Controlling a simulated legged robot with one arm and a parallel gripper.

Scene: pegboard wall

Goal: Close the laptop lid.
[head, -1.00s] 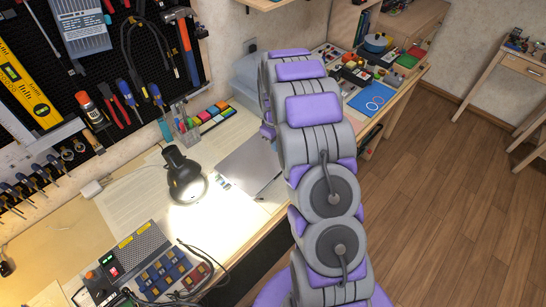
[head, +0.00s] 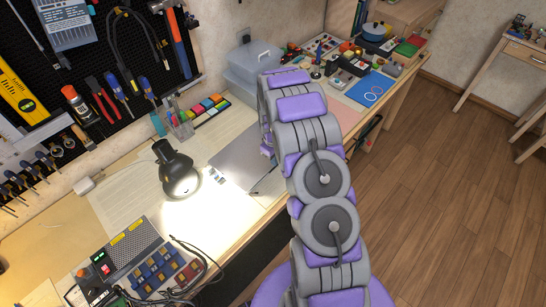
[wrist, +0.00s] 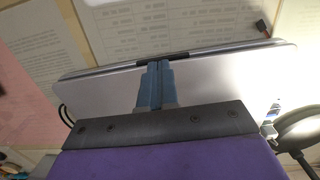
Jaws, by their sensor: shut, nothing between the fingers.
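The laptop is a flat silver-grey slab (head: 240,160) on the desk in the head view, partly hidden behind my arm. In the wrist view its pale, smooth surface (wrist: 225,90) fills the middle, with a dark line along its far edge and a short black strip at that edge's middle. The lid looks flat or nearly so; its exact angle cannot be told. No screen or keys show. My gripper (wrist: 154,68) is shut and empty, its blue-grey fingertips over the laptop near the black strip. Contact cannot be told. The fingers are hidden in the head view.
A lit black desk lamp (head: 176,168) stands left of the laptop. Printed papers (head: 115,205) lie beside it. An electronic device (head: 140,260) with cables is at the front left.

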